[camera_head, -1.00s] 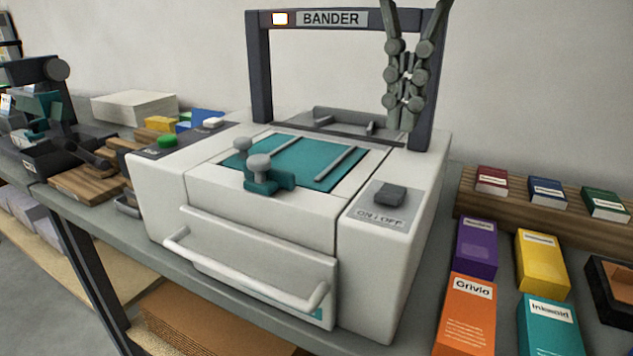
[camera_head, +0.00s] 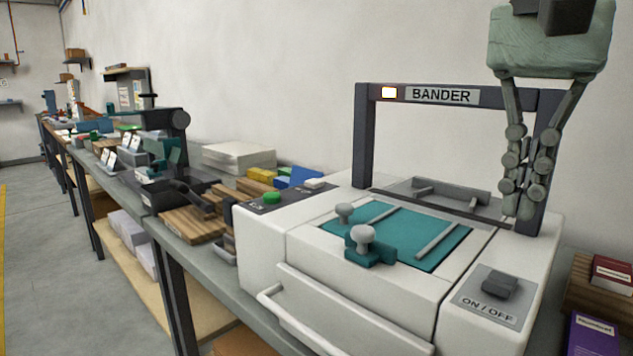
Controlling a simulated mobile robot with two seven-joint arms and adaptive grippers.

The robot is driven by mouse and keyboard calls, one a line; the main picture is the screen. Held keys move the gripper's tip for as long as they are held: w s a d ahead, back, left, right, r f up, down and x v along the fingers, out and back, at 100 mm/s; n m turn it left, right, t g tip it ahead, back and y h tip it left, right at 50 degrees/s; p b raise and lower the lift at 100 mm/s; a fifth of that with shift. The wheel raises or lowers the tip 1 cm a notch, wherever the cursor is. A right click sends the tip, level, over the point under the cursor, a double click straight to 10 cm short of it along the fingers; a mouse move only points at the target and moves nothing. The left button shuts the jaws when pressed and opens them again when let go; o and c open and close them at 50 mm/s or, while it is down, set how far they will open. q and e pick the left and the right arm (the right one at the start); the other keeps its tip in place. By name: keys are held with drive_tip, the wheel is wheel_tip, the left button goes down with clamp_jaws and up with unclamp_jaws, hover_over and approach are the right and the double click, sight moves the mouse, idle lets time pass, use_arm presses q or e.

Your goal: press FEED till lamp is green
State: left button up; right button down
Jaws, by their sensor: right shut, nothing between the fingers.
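The white banding machine (camera_head: 465,310) stands on the grey bench with a dark arch marked BANDER (camera_head: 443,96). The lamp (camera_head: 390,93) on the arch's left end glows whitish with a warm edge, not green. A green button (camera_head: 272,197) sits on the dark panel at the machine's left; its label is too small to read surely. My right gripper (camera_head: 518,212) is shut and empty, pointing down by the arch's right post, well right of the green button. My left gripper is out of view.
The teal plate (camera_head: 400,236) carries knobs and guide bars. A white paper stack (camera_head: 239,157), wooden blocks and another dark machine (camera_head: 165,160) stand left along the bench. Small boxes (camera_head: 593,335) are at the lower right.

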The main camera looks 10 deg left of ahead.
idle(0.3)
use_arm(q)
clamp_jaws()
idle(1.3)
